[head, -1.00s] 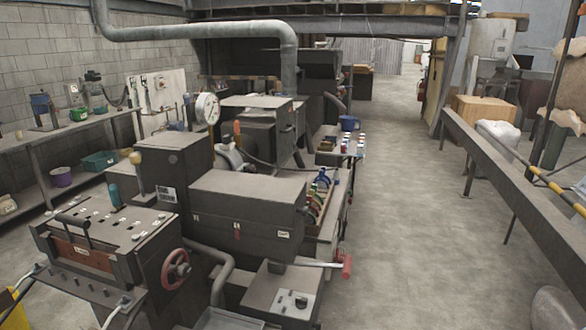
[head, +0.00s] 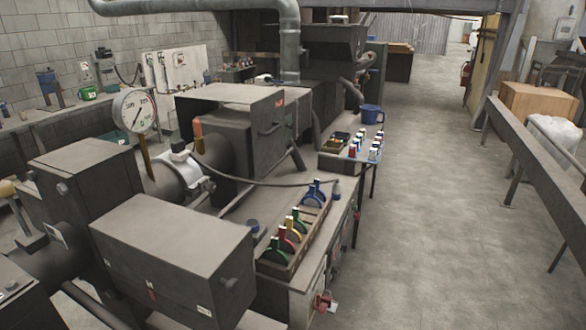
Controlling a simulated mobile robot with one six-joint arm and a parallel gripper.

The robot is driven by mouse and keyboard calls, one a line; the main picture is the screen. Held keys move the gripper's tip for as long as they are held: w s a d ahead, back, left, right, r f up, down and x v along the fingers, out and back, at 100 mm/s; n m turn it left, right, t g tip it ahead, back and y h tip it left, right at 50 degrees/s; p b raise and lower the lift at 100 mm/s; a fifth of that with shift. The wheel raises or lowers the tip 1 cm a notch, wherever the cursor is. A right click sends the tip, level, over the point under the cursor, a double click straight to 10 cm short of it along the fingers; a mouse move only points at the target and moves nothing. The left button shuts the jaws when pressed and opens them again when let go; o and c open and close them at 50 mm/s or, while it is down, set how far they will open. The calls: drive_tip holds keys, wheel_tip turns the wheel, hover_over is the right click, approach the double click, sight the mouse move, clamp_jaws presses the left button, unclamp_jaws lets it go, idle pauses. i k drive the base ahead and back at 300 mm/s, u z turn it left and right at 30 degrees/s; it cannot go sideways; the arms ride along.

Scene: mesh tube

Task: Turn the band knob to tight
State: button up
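I cannot make out for certain which part is the band knob. A light grey band (head: 197,182) wraps around a cylinder on the machine at centre left, with a white piece on top. An upright orange handle (head: 198,137) stands just beside it. A round white dial (head: 134,110) with small lettering stands left of the band; its words are too small to read surely. My gripper is not in view.
Coloured clamps stand in a wooden tray (head: 312,228) on the machine bench. A blue mug (head: 371,114) and a rack of small coloured bottles (head: 373,148) are farther back. The concrete floor (head: 430,220) to the right is clear, up to a long beam (head: 540,165).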

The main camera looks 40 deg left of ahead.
sight(211, 186)
drive_tip(key=z, duration=0.05)
drive_tip(key=i, duration=2.35)
drive_tip(key=z, duration=0.35)
drive_tip(key=k, duration=0.1)
drive_tip(key=u, duration=3.8)
drive_tip(key=i, duration=1)
drive_tip(key=u, duration=0.05)
